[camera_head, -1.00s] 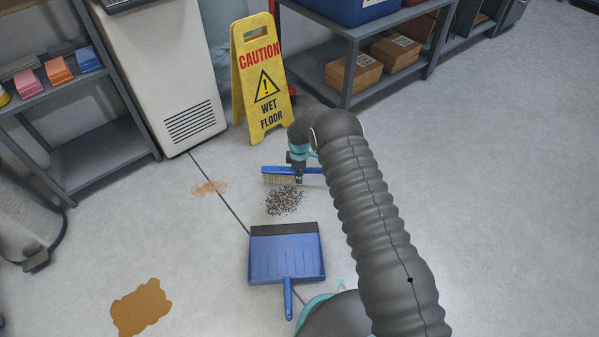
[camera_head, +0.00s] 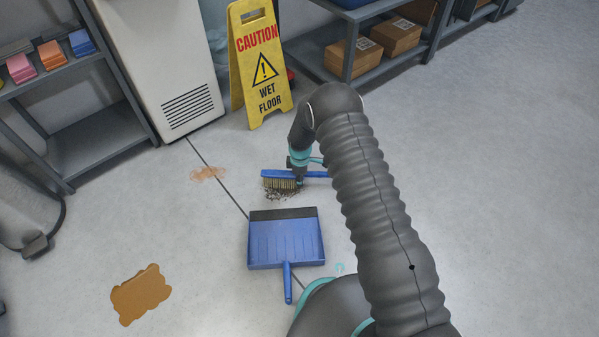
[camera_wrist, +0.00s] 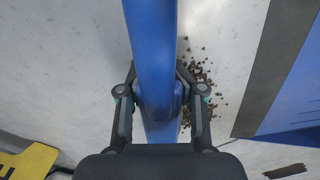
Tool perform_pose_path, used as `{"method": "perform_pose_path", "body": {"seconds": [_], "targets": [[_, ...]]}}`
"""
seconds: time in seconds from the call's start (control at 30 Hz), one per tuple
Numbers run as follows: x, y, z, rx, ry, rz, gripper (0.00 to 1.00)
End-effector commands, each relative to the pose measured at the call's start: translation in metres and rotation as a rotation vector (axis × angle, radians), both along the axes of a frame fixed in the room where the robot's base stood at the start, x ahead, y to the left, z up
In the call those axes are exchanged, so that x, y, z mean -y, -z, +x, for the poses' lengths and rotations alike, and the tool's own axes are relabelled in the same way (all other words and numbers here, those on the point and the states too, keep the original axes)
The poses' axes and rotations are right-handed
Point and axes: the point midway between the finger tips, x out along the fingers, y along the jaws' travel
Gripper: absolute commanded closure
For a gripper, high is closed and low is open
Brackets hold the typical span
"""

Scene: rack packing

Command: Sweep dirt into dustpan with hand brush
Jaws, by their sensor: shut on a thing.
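My gripper (camera_wrist: 161,95) is shut on the blue hand brush (camera_wrist: 150,40). In the head view the brush (camera_head: 280,174) is held low, bristles down, on the far edge of the dirt pile. The dark speckled dirt (camera_head: 285,194) shows just in front of the bristles, partly hidden by them; it also shows right of the brush in the wrist view (camera_wrist: 205,75). The blue dustpan (camera_head: 286,243) lies flat on the floor, its dark lip toward the dirt and its handle toward me. A small gap of floor separates dirt and lip. The dustpan also shows in the wrist view (camera_wrist: 300,90).
A yellow wet floor sign (camera_head: 260,65) stands behind the brush. A brown stain (camera_head: 140,294) lies at lower left and a fainter one (camera_head: 207,173) left of the brush. Shelving (camera_head: 375,60) stands at the back. The floor at right is open.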

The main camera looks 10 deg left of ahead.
Motion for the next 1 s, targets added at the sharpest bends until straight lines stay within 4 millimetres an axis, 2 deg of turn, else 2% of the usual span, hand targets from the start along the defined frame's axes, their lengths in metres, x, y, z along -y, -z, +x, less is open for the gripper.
{"method": "perform_pose_path", "body": {"seconds": [0.03, 1.0], "targets": [[0.003, 0.004, -0.010, -0.012, 0.000, -0.005, 1.00], [0.031, 0.002, -0.109, -0.018, -0.001, -0.009, 1.00]]}}
